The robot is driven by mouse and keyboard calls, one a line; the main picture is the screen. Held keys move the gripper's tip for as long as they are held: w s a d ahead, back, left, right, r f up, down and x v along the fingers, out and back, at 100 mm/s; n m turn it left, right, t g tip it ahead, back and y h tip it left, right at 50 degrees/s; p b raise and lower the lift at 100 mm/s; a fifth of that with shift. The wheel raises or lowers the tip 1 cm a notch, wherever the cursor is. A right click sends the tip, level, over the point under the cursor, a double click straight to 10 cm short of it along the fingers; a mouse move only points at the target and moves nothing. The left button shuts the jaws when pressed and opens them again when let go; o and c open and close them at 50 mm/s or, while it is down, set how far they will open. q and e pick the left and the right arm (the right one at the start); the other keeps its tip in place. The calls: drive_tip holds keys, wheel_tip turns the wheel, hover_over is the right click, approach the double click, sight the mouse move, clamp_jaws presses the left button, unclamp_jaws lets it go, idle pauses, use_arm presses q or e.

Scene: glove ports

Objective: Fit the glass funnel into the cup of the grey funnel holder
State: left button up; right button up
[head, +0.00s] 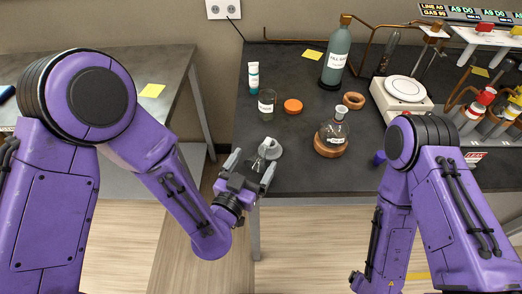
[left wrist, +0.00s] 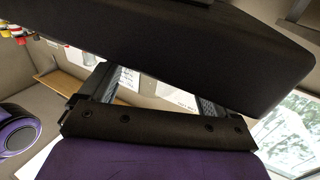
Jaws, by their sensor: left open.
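The grey funnel holder (head: 274,153) stands near the front edge of the dark table, with its rounded cup facing me. A small clear glass shape (head: 257,163), which looks like the glass funnel, shows just in front of the holder, between the fingers of my left gripper. I cannot tell whether it touches the holder. My left gripper (head: 251,168) is open at the table's front edge, its fingers on either side of the glass. In the left wrist view its fingers (left wrist: 152,88) pass behind a large dark slab, so the tips and the funnel are hidden. My right gripper is out of view.
Behind the holder stand a labelled beaker (head: 267,104), an orange lid (head: 293,106) and a white tube (head: 253,77).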

sight(263, 151)
use_arm(q)
drive_tip(key=p+x, duration=0.1)
drive_tip(key=x, duration=0.1)
drive_tip(key=p+x, duration=0.1)
drive_tip(key=x, duration=0.2)
drive_tip(key=shift+s+d, duration=0.1)
drive_tip(key=shift+d, duration=0.2)
drive_tip(key=c, duration=1.1)
drive_tip(key=shift+o, duration=0.2)
